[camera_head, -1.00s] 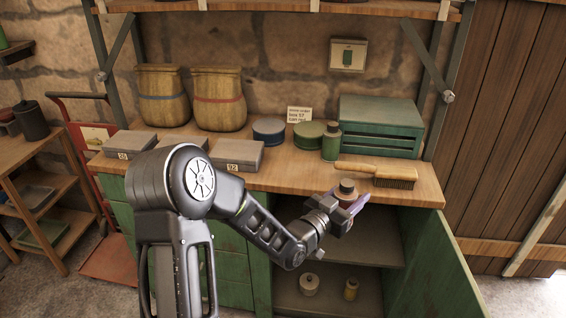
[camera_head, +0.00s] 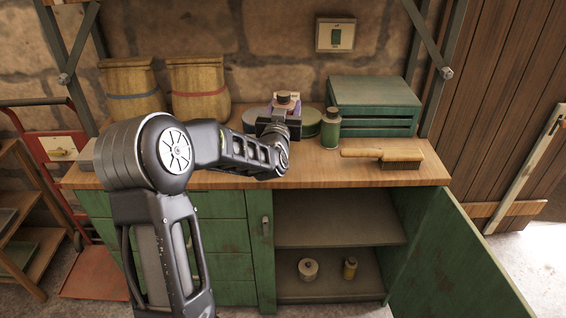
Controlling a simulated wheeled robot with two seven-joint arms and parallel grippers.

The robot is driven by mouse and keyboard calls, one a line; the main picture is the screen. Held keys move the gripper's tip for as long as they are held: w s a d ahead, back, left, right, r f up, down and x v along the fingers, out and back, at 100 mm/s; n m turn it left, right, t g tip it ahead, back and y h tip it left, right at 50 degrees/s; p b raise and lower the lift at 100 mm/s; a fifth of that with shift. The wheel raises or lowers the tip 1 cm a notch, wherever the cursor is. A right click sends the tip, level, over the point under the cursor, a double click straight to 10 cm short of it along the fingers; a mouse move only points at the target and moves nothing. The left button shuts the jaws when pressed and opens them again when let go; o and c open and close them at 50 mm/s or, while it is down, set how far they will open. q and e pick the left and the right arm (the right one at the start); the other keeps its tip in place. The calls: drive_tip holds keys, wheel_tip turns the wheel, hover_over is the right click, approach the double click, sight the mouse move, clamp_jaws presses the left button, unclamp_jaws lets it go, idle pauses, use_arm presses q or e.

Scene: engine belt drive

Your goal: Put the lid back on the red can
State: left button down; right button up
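My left gripper (camera_head: 285,105) is over the back of the workbench, in front of the round tins. It appears shut on a small tan object with a dark top (camera_head: 284,98), which sits between its purplish fingers. I cannot tell whether this is a lid or a small jar. A blue round tin (camera_head: 252,120) and a green round tin (camera_head: 311,122) stand behind the gripper, partly hidden by it. I see no clearly red can. My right gripper is not in view.
A green bottle (camera_head: 330,129), a brush (camera_head: 390,156) and a green drawer box (camera_head: 374,103) stand right of the gripper. The cupboard below is open, its door (camera_head: 459,262) swung out; a pale pot (camera_head: 308,269) and a yellow jar (camera_head: 350,267) are inside. The front bench top is clear at centre.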

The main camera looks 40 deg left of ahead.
use_arm(q)
drive_tip(key=shift+a+f+p, duration=0.15)
drive_tip(key=shift+f+p, duration=0.25)
drive_tip(key=shift+f, duration=2.45)
wheel_tip(320, 180, down, 3)
drive_tip(key=shift+f+p, duration=0.2)
drive_tip(key=shift+p, duration=0.1)
drive_tip(key=shift+f, duration=0.45)
